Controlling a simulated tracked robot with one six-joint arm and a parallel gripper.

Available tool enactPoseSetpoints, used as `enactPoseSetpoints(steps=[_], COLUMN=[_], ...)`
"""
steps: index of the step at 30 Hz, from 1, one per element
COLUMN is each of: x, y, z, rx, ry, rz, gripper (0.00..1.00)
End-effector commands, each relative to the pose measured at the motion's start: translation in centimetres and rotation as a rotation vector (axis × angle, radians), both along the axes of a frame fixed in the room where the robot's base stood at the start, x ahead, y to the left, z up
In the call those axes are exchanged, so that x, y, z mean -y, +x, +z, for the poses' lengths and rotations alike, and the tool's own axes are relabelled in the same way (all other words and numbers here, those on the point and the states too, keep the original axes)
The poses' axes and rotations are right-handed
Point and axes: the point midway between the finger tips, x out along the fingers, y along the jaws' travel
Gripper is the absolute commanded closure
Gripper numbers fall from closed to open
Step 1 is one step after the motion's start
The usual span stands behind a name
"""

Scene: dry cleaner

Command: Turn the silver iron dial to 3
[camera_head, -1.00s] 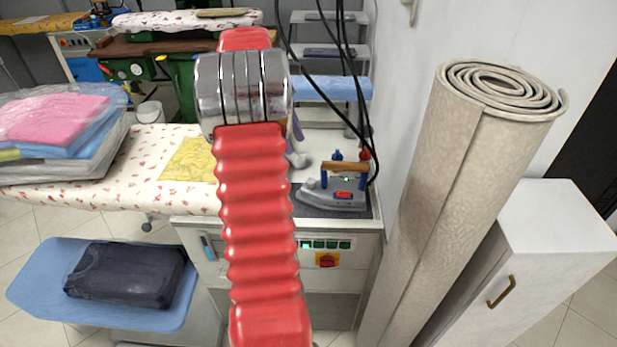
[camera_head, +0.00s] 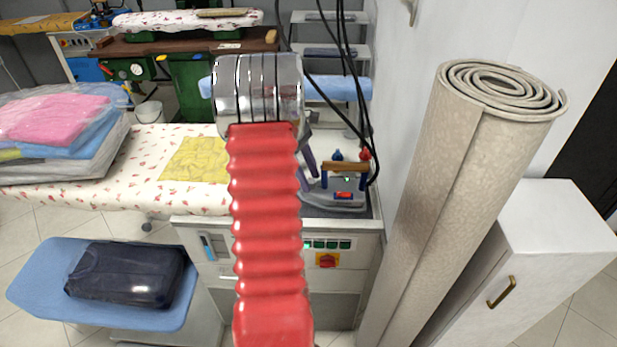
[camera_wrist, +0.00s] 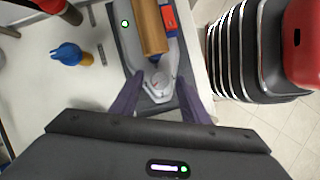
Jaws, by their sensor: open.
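The silver iron (camera_head: 349,202) with a wooden handle (camera_head: 345,166) stands on a dark mat at the right of the white station. My gripper (camera_head: 309,165) is beside its left end, partly hidden by my red arm. In the wrist view the iron's handle (camera_wrist: 150,26) runs up from the dial (camera_wrist: 158,83), a small pale round knob with a red mark. My open gripper (camera_wrist: 159,80) has a purple finger on each side of the dial, with gaps visible. I cannot tell the height of the fingertips over the dial or read its setting.
Black cables (camera_head: 352,95) hang down behind the iron. A rolled beige carpet (camera_head: 455,190) stands to the right. A yellow cloth (camera_head: 196,160) lies on the flowered board at left.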

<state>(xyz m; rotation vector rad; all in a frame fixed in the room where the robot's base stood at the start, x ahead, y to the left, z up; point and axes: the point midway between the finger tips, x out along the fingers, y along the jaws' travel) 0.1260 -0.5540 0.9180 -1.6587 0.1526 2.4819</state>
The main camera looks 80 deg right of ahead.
Motion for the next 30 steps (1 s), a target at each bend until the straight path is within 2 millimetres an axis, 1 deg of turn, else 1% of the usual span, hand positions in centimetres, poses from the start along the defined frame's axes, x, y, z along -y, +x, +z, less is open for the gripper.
enactPoseSetpoints(steps=[3, 10, 27, 30], x=[-0.05, -0.04, -0.02, 0.01], y=[-0.14, -0.14, -0.15, -0.15], z=[-0.32, -0.3, -0.25, -0.25], rx=[0.0, 0.0, 0.0, 0.0], ry=[0.0, 0.0, 0.0, -0.001], rz=[0.0, 0.0, -0.001, -0.007], gripper=[0.59, 0.59, 0.99, 0.99])
